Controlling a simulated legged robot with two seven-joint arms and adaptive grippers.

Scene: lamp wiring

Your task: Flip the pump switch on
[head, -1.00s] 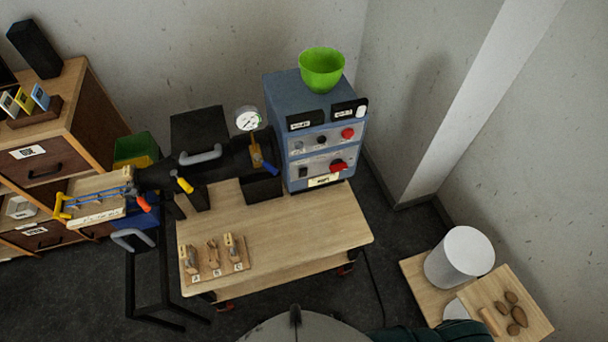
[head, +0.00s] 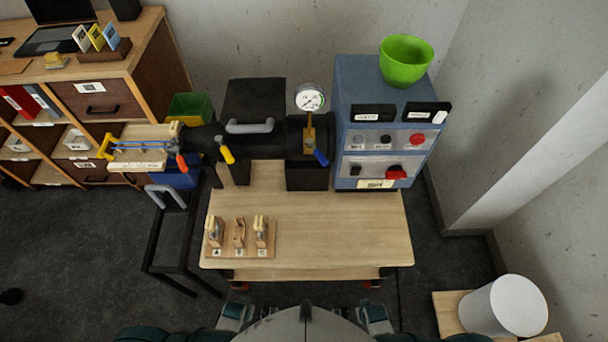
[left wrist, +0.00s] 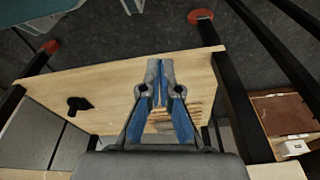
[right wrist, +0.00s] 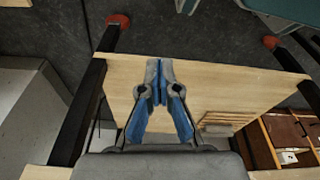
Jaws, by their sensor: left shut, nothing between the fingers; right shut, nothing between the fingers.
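The blue control cabinet (head: 362,85) stands at the back right of the wooden table (head: 330,222) in the head view. Its upper panel (head: 398,138) has small controls and a red button (head: 417,139). Its lower panel (head: 372,170) has a small dark switch (head: 356,170) and a red knob (head: 396,172). The labels are too small to read, so I cannot tell which control is the pump switch or its position. My left gripper (left wrist: 160,68) and my right gripper (right wrist: 160,68) are shut and empty in their wrist views, away from the cabinet.
A black chamber (head: 262,147) with a gauge (head: 309,97) and colored valve handles stands left of the cabinet. A green bowl (head: 406,62) sits on the cabinet. A wooden block rack (head: 238,251) lies front left. The table's right front is clear.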

